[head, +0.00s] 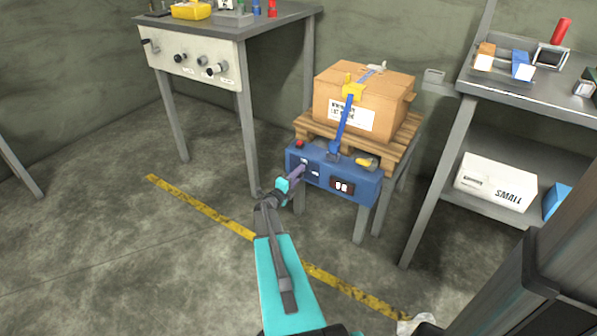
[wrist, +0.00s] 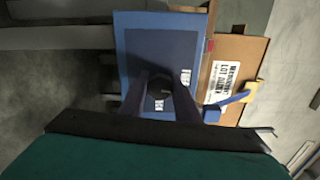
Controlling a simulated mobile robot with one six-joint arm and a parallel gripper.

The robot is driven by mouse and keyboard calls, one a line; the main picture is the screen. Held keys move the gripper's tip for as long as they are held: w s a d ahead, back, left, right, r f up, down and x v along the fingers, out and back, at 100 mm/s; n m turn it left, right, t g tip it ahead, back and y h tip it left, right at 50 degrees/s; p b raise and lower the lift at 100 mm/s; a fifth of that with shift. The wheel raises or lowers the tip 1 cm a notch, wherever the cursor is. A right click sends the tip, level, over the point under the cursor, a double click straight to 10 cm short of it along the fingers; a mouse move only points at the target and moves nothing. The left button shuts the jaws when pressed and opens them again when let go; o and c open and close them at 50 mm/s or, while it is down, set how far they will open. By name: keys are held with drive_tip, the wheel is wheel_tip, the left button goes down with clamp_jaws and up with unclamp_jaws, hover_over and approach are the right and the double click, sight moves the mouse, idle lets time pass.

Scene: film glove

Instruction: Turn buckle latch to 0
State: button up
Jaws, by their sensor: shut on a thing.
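A blue strap (head: 342,127) runs down the front of a cardboard box (head: 390,98) through a yellow buckle (head: 353,92). Below it is a blue unit (head: 365,188) with a dark front panel, a red button (head: 299,143), a yellow lever-like part (head: 367,162) and a small black display (head: 342,187). My gripper (head: 297,172) is at the left of the unit's front. In the wrist view, the fingers (wrist: 161,84) are shut on a small dark knob-like part on the blue panel (wrist: 131,62). The fingers hide most of it, so its setting cannot be read.
A shelf (head: 455,192) at the right holds a white carton (head: 495,182).

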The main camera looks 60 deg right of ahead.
drive_tip(key=shift+d+r+n+p, duration=0.1)
drive_tip(key=shift+n+p, duration=0.25)
drive_tip(key=shift+n, duration=0.25)
drive_tip(key=o, duration=1)
drive_tip(key=shift+o, duration=0.2)
drive_tip(key=shift+a, duration=0.2)
drive_tip(key=a+p, duration=0.2)
drive_tip(key=a, duration=1.1)
drive_tip(key=shift+a, duration=0.3)
drive_tip(key=shift+w, duration=0.1)
